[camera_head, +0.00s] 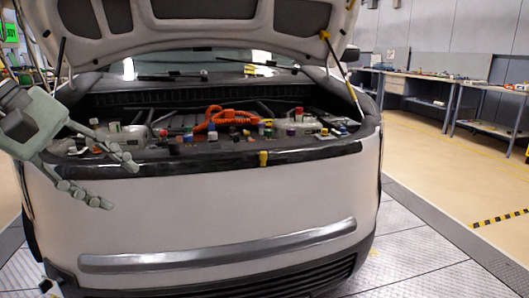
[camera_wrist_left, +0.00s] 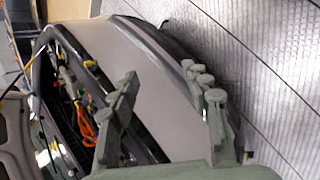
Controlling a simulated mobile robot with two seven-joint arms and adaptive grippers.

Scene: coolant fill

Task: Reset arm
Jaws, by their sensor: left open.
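My left gripper (camera_head: 118,184) is open and empty at the left, in front of the car's front edge. Its two fingers point right, apart from each other, and it also shows in the left wrist view (camera_wrist_left: 168,90). The white car (camera_head: 220,220) stands with its hood (camera_head: 90,25) raised. The engine bay (camera_head: 215,130) holds orange hoses (camera_head: 225,118) and several coloured caps. A whitish reservoir (camera_head: 125,133) is near the bay's left side, partly close behind the gripper. My right gripper is not in view.
A yellow latch (camera_head: 263,158) sits at the middle of the bay's front edge. Workbenches (camera_head: 440,82) with small items stand along the wall at the right. The floor (camera_head: 440,170) right of the car is clear.

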